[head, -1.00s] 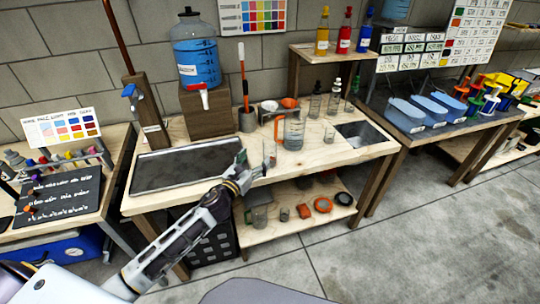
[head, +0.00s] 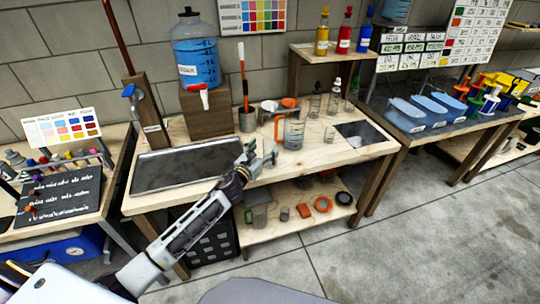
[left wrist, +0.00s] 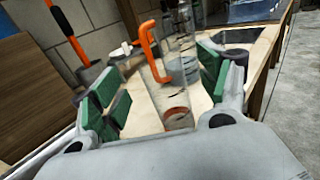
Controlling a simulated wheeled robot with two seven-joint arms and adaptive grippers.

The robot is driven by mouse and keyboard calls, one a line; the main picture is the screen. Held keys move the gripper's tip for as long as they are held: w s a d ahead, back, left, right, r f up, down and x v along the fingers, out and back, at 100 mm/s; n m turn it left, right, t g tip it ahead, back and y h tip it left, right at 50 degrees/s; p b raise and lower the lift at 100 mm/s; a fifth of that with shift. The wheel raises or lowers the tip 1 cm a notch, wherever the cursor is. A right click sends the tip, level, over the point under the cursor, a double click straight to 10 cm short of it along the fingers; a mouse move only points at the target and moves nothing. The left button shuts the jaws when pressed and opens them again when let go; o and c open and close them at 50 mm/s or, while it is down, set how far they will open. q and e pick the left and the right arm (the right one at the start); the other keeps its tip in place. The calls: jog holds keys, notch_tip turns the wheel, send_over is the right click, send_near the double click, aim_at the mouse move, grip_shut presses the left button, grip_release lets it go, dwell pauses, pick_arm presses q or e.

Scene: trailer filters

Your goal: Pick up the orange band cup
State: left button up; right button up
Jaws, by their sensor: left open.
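The orange band cup is a clear glass with an orange ring near its base. In the left wrist view the cup (left wrist: 174,115) stands on the bench top between the two finger pads, with space at its sides. My left gripper (left wrist: 162,88) is open around it, green pads showing on both sides. In the head view my left gripper (head: 264,158) is low over the front of the wooden bench and mostly hides the cup. My right gripper is out of view.
A clear pitcher with an orange handle (head: 293,134) stands just behind the cup. A dark tray (head: 185,166) lies to the left and a sink basin (head: 364,135) to the right. Small glasses (head: 315,106) and a grey pot with an orange-handled tool (head: 247,121) stand farther back.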

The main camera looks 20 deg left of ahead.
pick_arm(q)
jog(key=shift+w, duration=0.1)
dwell(0.3)
jog(key=shift+w, duration=0.1)
jog(key=shift+w+d, duration=0.25)
jog(key=shift+w, duration=0.95)
jog(key=shift+w+d, duration=0.25)
jog(key=shift+w, duration=0.95)
jog(key=c, duration=1)
